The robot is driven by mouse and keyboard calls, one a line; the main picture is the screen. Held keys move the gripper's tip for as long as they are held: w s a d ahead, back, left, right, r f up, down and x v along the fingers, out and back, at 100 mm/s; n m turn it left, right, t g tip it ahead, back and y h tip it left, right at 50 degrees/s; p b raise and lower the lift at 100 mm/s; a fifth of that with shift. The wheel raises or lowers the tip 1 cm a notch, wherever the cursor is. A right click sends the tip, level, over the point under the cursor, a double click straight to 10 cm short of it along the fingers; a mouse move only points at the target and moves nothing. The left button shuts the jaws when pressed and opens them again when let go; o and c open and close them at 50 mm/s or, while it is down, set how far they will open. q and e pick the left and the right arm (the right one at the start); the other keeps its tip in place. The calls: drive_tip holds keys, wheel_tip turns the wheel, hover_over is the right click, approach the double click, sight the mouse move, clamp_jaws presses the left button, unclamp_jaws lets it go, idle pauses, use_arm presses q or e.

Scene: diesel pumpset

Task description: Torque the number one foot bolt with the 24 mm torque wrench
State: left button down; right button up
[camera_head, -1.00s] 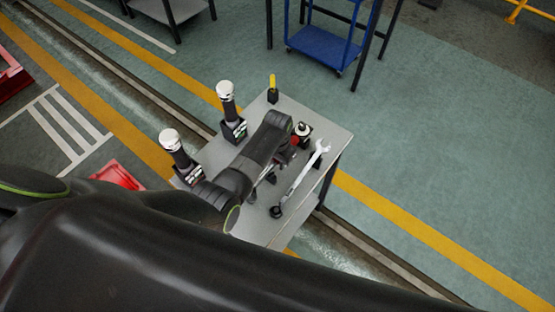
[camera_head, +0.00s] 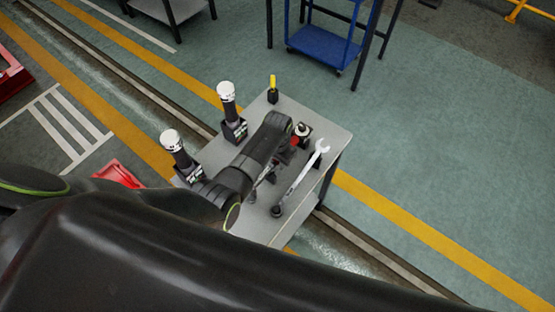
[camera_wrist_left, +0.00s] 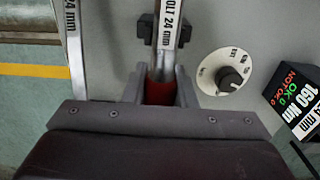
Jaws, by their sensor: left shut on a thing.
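The torque wrench has a red handle (camera_wrist_left: 160,92) and a metal shaft (camera_wrist_left: 168,20) lettered with 24 mm, in the left wrist view. A black holder (camera_wrist_left: 146,29) sits around the shaft. My left gripper (camera_wrist_left: 160,84) is shut on the red handle, one finger on each side. In the head view the left gripper (camera_head: 293,143) is over the grey table, mostly hidden by its own arm, with a bit of red showing. Part of the shaft (camera_head: 264,179) shows below the arm. The foot bolt and my right gripper are not in view.
Two white-capped posts (camera_head: 228,100) (camera_head: 172,145) stand along the left edge.

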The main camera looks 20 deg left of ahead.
use_arm(q)
drive_tip(key=shift+w+f+b, duration=0.1)
drive_tip(key=shift+f+b, duration=0.7)
drive_tip(key=shift+f, duration=0.1)
idle(0.7)
drive_tip(key=c, duration=1.1)
unclamp_jaws()
drive_tip(key=shift+c, duration=0.2)
drive_tip(key=shift+o, duration=0.2)
drive_tip(key=shift+f, duration=0.1)
drive_tip(key=shift+r, duration=0.75)
wheel_tip(320, 180, up, 16)
drive_tip(key=shift+b, duration=0.35)
